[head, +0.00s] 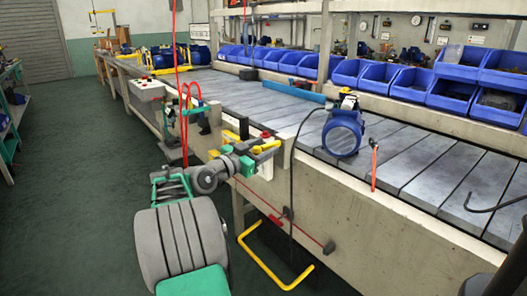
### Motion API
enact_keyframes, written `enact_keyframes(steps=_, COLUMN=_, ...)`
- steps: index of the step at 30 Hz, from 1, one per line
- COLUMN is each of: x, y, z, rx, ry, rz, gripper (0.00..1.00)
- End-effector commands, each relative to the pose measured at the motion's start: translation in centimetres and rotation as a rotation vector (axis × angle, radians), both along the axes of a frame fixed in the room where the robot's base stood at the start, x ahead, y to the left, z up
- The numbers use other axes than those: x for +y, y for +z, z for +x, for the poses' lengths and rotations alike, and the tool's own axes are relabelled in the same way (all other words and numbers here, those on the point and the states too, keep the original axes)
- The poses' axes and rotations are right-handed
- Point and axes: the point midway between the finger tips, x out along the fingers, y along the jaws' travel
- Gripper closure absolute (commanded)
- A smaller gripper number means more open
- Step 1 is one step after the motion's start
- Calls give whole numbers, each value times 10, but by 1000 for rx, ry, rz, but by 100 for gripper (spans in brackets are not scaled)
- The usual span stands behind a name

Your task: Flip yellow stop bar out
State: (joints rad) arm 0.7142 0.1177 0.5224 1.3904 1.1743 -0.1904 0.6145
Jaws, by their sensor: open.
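A yellow U-shaped bar (262,262), which looks like the stop bar, is low at the front of the bench, below a thin red rod. Its long side slants down to the right and its ends turn back toward the bench; how it is mounted is hard to see. My gripper (266,148), at the end of my grey and green arm, is higher up, by the bench's front edge. It is open, appears empty and is well apart from the bar.
The slatted bench (250,92) runs along the right, with a blue pump (343,128) and a blue strip (292,91) on it. Blue bins (410,82) line the back. A black cable (292,180) hangs over the front. The green floor (70,190) at left is clear.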

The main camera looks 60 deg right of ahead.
Motion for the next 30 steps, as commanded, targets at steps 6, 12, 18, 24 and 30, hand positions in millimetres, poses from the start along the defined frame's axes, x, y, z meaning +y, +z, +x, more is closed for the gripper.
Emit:
enact_keyframes(steps=6, x=-3, y=0, z=0, rx=-1, ry=1, rz=0, gripper=50)
enact_keyframes(steps=12, x=-3, y=0, z=0, rx=0, ry=1, rz=1, gripper=62)
enact_keyframes(steps=18, x=-2, y=0, z=1, rx=-1, ry=3, rz=0, gripper=79)
enact_keyframes(steps=24, x=-2, y=1, z=3, rx=-2, ry=8, rz=0, gripper=95)
enact_keyframes(steps=30, x=-2, y=1, z=4, rx=-4, ry=12, rz=-1, gripper=100)
